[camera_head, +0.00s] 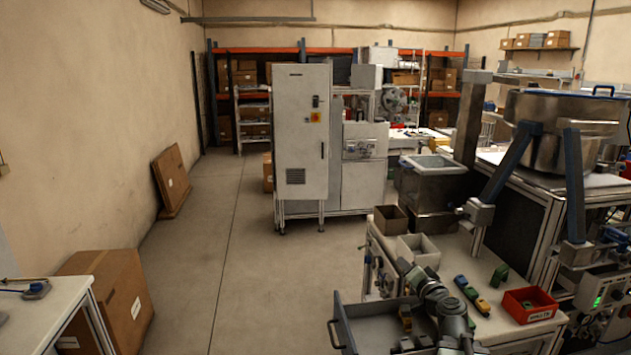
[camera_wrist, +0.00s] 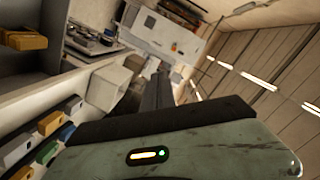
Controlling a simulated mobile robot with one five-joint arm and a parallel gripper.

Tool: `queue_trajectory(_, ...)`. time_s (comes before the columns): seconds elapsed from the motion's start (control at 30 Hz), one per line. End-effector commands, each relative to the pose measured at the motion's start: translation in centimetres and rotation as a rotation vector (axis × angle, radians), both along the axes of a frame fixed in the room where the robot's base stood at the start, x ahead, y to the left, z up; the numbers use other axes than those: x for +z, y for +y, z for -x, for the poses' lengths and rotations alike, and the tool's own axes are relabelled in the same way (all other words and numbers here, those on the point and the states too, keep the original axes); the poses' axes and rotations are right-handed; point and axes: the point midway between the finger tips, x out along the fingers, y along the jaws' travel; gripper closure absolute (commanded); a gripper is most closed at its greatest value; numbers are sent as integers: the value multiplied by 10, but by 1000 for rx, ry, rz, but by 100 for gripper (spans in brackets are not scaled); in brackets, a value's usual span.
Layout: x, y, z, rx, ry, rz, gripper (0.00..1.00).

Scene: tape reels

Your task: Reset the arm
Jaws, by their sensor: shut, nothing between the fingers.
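My arm (camera_head: 438,300) rises over the front of the light workbench in the head view. My gripper (camera_head: 404,266) is at its far end, beside the white open bin. In the wrist view my gripper (camera_wrist: 158,90) shows as dark fingers beyond the greenish wrist housing. The fingers are together and nothing is held between them. The wrist view is tilted strongly, with the ceiling lights at the right.
On the bench stand a brown bin (camera_head: 390,219), a white bin (camera_head: 418,250), a red bin (camera_head: 530,304) and several small coloured parts (camera_head: 472,294). An open grey drawer (camera_head: 375,325) juts out below the arm. The floor (camera_head: 240,270) at left centre is clear.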

Motion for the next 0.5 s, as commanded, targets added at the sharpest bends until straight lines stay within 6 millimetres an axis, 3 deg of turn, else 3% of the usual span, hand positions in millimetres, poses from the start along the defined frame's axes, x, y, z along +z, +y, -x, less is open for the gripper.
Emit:
queue_trajectory(0.03,-11,46,-3,94,37,48,100)
queue_trajectory(0.1,-30,105,-1,226,104,124,100)
queue_trajectory(0.23,-80,202,25,474,272,291,100)
queue_trajectory(0.3,-115,240,52,602,406,407,100)
queue_trajectory(0.37,-149,255,83,691,565,521,100)
queue_trajectory(0.4,-170,247,105,721,689,594,100)
queue_trajectory(0.5,-200,201,147,702,965,703,100)
